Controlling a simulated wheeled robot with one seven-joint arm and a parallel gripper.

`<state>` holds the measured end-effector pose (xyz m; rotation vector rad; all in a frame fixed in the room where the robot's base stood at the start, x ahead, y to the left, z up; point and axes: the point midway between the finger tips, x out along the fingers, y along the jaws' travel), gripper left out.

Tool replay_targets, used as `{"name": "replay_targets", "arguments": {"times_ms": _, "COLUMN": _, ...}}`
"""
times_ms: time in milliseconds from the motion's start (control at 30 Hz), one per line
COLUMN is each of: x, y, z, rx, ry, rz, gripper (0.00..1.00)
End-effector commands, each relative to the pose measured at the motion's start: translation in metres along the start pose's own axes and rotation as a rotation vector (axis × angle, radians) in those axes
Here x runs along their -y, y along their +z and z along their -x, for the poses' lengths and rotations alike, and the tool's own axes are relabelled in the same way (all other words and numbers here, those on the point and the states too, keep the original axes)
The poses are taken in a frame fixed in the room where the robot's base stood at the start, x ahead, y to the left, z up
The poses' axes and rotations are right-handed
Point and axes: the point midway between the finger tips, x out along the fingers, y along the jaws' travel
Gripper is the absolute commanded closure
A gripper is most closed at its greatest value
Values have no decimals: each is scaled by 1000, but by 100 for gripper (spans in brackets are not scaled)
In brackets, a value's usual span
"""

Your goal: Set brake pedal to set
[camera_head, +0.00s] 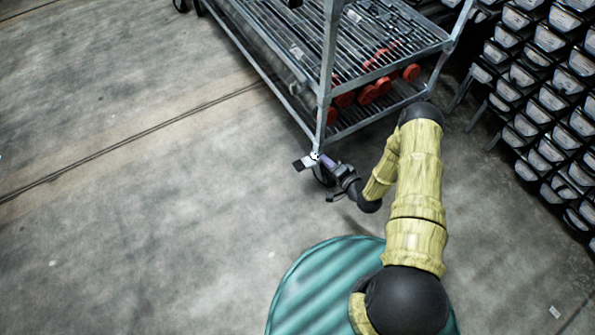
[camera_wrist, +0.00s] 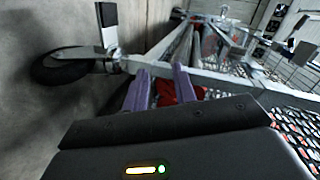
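The brake pedal (camera_head: 301,164) is a small dark plate at the caster on the cart's near corner. In the wrist view the pedal (camera_wrist: 107,20) stands out at the upper left, above the dark caster wheel (camera_wrist: 62,69), with a pale part at its base. My gripper (camera_head: 325,161) is beside that corner, just right of the pedal. In the wrist view the purple fingers of my gripper (camera_wrist: 162,76) are apart with nothing held between them. The pedal is left of both fingers and looks clear of them. Its exact tilt is hard to tell.
The metal cart (camera_head: 322,75) has slatted shelves, with red-ended items (camera_head: 368,94) on the lower one. Racks of dark trays (camera_head: 545,100) stand at the right. The concrete floor (camera_head: 140,200) left of the cart is clear.

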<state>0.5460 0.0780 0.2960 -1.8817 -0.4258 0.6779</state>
Motion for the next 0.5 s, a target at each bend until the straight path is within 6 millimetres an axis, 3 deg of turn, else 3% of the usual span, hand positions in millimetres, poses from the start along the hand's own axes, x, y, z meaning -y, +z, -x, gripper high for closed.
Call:
{"name": "replay_targets", "arguments": {"times_ms": 33, "x": -33, "y": 18, "z": -4, "rx": -8, "ry": -29, "rz": -43, "gripper": 73}}
{"name": "replay_targets", "arguments": {"times_ms": 200, "x": -85, "y": 56, "z": -4, "rx": -46, "ry": -143, "rz": -181, "gripper": 73}}
{"name": "replay_targets", "arguments": {"times_ms": 333, "x": -111, "y": 77, "z": -1, "rx": -70, "ry": -213, "rz": -264, "gripper": 73}}
{"name": "replay_targets", "arguments": {"times_ms": 500, "x": -119, "y": 86, "z": 3, "rx": -84, "ry": -254, "rz": -311, "gripper": 73}}
